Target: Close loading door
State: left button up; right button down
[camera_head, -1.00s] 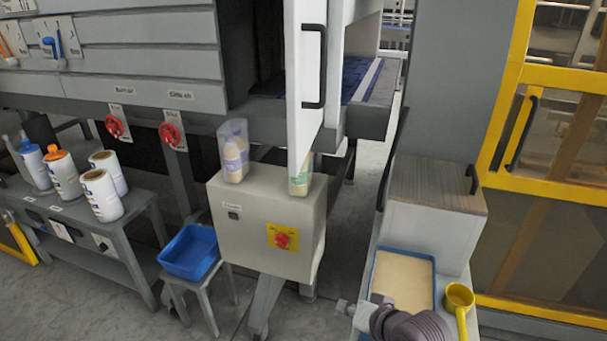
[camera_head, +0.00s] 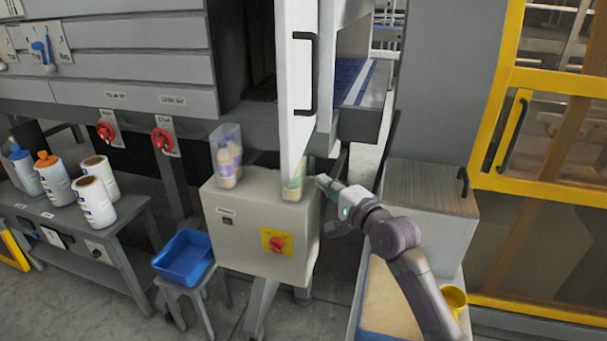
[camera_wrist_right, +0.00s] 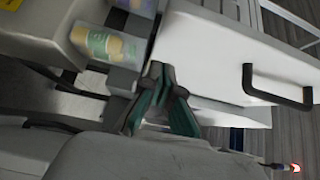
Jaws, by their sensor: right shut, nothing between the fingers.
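The loading door (camera_head: 297,70) is a white panel with a black bar handle (camera_head: 305,75), standing swung open from the machine's opening. In the right wrist view the door (camera_wrist_right: 215,50) spans the upper middle, with its handle (camera_wrist_right: 277,86) at the right. My right gripper (camera_head: 322,180) is just below and right of the door's lower edge, beside the grey control box. In the right wrist view its green-padded fingers (camera_wrist_right: 157,68) are shut and empty, near the door's edge; I cannot tell whether they touch it. My left gripper is not in view.
A blue bin (camera_head: 184,258) sits on a stool. At the right are a grey cabinet (camera_head: 430,190), a tray (camera_head: 388,300) and a yellow cup (camera_head: 454,298).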

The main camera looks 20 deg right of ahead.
aim_at(294, 171)
jog(key=w+a+p, duration=0.1)
jog(key=w+a, duration=0.1)
jog(key=w, duration=0.1)
jog(key=shift+w+a+r, duration=0.1)
jog(key=shift+w+a, duration=0.05)
jog(key=shift+a, duration=0.25)
jog(key=shift+w+a+p, duration=0.25)
jog(key=shift+a+p, duration=0.1)
jog(key=shift+a, duration=0.35)
jog(key=shift+d, duration=0.1)
